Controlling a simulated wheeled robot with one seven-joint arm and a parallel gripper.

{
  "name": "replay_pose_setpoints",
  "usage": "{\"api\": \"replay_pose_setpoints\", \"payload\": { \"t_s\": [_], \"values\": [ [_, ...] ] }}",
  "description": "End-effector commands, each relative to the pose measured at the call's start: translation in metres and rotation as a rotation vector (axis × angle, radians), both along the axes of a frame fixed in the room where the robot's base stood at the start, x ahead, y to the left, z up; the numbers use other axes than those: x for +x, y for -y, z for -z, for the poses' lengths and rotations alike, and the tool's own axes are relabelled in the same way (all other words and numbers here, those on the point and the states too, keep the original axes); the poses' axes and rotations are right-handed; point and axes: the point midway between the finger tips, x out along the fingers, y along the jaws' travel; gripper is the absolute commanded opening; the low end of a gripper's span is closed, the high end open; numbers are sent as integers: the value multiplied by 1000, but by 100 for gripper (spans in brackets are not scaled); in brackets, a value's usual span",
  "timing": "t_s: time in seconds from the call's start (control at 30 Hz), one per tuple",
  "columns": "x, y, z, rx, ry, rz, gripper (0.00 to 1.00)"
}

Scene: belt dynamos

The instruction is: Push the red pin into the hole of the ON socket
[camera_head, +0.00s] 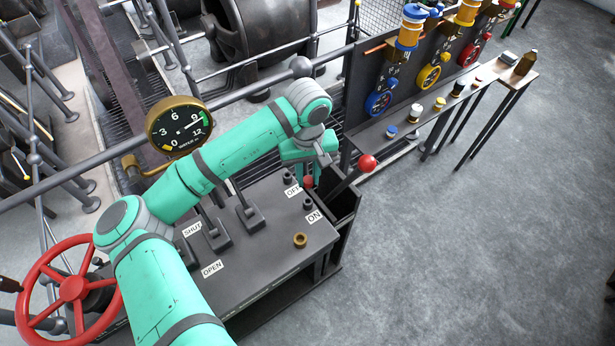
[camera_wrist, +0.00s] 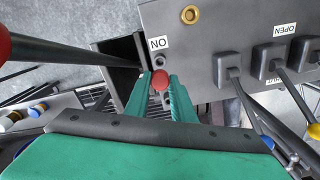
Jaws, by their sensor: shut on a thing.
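My gripper (camera_head: 306,176) is shut on the red pin (camera_head: 308,183) at the right end of the dark control desk. In the wrist view the pin's red head (camera_wrist: 160,79) sits between the two green fingertips (camera_wrist: 161,88). The ON socket (camera_head: 308,203), a short dark cylinder beside the ON label (camera_head: 314,216), stands just nearer the desk's front than the pin. In the wrist view the ON socket (camera_wrist: 160,60) shows just beyond the pin. The OFF socket (camera_head: 288,178) stands left of the pin. The pin's lower end is hidden.
A lever with a red ball knob (camera_head: 367,162) rises close to the right of my gripper. A brass ring (camera_head: 300,240) lies on the desk front. Black levers (camera_head: 249,212) stand left of the sockets. A red handwheel (camera_head: 72,288) is at far left.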

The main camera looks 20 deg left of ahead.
Motion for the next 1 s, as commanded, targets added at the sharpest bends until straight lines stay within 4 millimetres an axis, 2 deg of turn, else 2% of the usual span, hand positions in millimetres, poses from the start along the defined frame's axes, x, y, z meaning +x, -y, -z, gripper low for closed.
{"api": "replay_pose_setpoints", "payload": {
  "t_s": [0.27,0.8,1.0],
  "values": [
    [0,0,9,-1,1,-2,0],
    [0,0,51,-1,-1,-3,0],
    [0,0,58,0,0,-2,0]
  ]
}}
